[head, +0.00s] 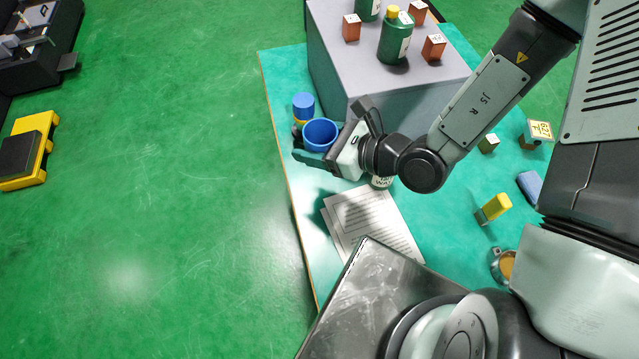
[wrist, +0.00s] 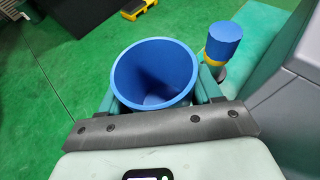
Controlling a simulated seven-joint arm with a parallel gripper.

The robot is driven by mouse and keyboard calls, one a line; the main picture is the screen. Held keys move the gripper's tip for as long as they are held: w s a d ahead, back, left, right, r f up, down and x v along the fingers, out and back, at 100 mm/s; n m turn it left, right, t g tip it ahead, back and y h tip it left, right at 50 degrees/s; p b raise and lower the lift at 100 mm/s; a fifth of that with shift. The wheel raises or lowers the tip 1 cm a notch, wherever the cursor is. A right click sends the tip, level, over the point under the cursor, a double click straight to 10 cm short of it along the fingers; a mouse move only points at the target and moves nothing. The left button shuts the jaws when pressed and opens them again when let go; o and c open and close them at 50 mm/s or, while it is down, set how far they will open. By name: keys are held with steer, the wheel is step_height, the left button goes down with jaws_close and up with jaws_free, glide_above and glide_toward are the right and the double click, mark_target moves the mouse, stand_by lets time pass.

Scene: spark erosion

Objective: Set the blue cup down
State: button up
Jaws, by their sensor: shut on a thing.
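The blue cup (head: 320,134) is upright between the fingers of my gripper (head: 308,146), near the left edge of the green table (head: 283,88). My gripper is shut on the cup. In the wrist view the cup (wrist: 155,72) is seen from above with its open mouth up, and it looks empty. The gripper fingers (wrist: 157,98) show at both sides of it. The cup's base is hidden, so I cannot tell whether it touches the table.
A blue and yellow cylinder (head: 303,105) stands just behind the cup; it also shows in the wrist view (wrist: 223,45). A grey block (head: 390,85) bearing green bottles (head: 396,40) and small brown cubes is to the right. Paper sheets (head: 370,222) lie in front.

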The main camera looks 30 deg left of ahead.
mark_target(315, 186)
steer(key=shift+s+f, duration=0.25)
steer(key=shift+f, duration=0.9)
step_height(315, 186, down, 10)
steer(key=shift+f, duration=0.1)
steer(key=shift+f, duration=0.1)
steer(key=o, duration=1)
steer(key=shift+o, duration=0.2)
